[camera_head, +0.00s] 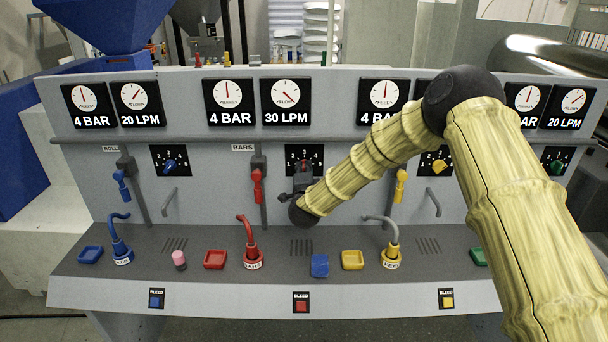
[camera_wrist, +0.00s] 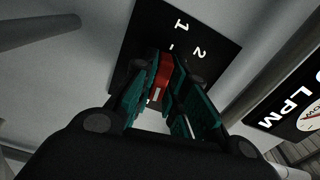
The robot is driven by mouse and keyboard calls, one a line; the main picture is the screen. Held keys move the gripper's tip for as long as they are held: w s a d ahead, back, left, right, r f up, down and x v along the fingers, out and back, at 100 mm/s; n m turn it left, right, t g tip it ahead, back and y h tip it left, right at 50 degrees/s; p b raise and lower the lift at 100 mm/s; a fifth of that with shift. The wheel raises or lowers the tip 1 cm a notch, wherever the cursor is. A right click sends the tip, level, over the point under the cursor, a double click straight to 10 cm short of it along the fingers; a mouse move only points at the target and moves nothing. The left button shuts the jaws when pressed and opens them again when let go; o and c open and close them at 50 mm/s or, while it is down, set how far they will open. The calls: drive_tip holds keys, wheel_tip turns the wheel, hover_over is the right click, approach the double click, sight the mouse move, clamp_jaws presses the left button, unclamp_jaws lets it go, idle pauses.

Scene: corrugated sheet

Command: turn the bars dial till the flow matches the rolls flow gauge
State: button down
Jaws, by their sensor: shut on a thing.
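The bars dial is a red knob (camera_head: 306,162) on a black plate numbered in white. In the wrist view the red knob (camera_wrist: 164,72) sits between my teal finger pads, partly hidden by them. My gripper (camera_wrist: 166,88) is shut on it; in the head view my gripper (camera_head: 303,178) covers the lower part of the plate. The bars flow gauge (camera_head: 286,93) reads 30 LPM. The rolls flow gauge (camera_head: 134,97) reads 20 LPM. The bars pressure gauge (camera_head: 228,93) reads 4 BAR.
A blue dial (camera_head: 169,166) is to the left, a yellow dial (camera_head: 438,166) to the right. A red lever (camera_head: 257,186) stands just left of my gripper. On the shelf are coloured spouts, trays, a blue cup (camera_head: 320,265) and a pink-topped piece (camera_head: 178,258).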

drive_tip(key=n+b, duration=0.7)
drive_tip(key=n, duration=0.1)
drive_tip(key=shift+f, duration=0.2)
drive_tip(key=n+b, duration=0.2)
drive_tip(key=n, duration=0.2)
drive_tip(key=shift+r+n+b, duration=0.1)
drive_tip(key=shift+n+b, duration=0.85)
drive_tip(key=shift+n, duration=0.95)
drive_tip(key=c, duration=1.4)
unclamp_jaws()
drive_tip(key=shift+c, duration=0.2)
drive_tip(key=shift+s, duration=0.1)
